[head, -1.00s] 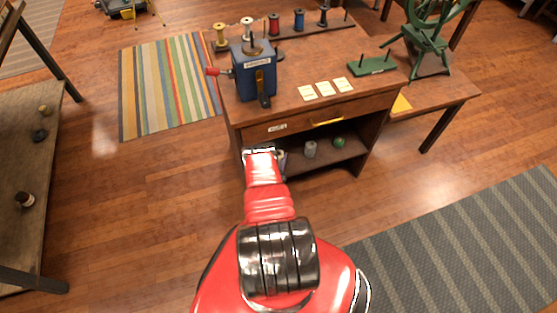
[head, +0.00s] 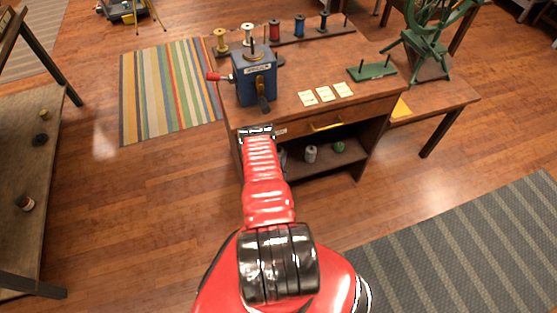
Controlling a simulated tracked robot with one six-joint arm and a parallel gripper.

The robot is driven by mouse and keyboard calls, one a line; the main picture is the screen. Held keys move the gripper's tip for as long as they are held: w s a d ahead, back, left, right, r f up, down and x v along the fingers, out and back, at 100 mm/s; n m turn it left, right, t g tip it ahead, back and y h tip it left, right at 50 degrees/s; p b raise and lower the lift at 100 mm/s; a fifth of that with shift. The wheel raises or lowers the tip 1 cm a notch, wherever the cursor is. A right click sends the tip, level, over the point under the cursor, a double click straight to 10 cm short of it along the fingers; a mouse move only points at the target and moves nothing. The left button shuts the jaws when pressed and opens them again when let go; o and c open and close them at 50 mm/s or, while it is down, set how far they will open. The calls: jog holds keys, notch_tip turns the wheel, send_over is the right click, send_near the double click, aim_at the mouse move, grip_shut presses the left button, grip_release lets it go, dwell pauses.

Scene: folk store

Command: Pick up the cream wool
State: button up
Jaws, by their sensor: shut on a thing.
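My gripper (head: 256,131) is in front of the upper left of the wooden desk (head: 295,117), at about drawer height and below the blue crank device. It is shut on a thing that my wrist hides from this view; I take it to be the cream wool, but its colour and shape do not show. On the desk's open lower shelf (head: 325,162) I see a pale grey ball or spool (head: 310,154) and a green ball (head: 338,147). No cream wool is plainly visible on that shelf, though my arm covers its left part.
A blue box with a red crank handle (head: 255,75) stands at the desk's left edge, close above my gripper. Three cards (head: 326,94) and a spool rack (head: 300,36) are on the desktop. A low table (head: 35,150) is at the left. The floor between is clear.

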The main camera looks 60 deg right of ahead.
aim_at(279, 151)
jog(key=shift+r, duration=1.7)
jog(key=shift+s, duration=0.1)
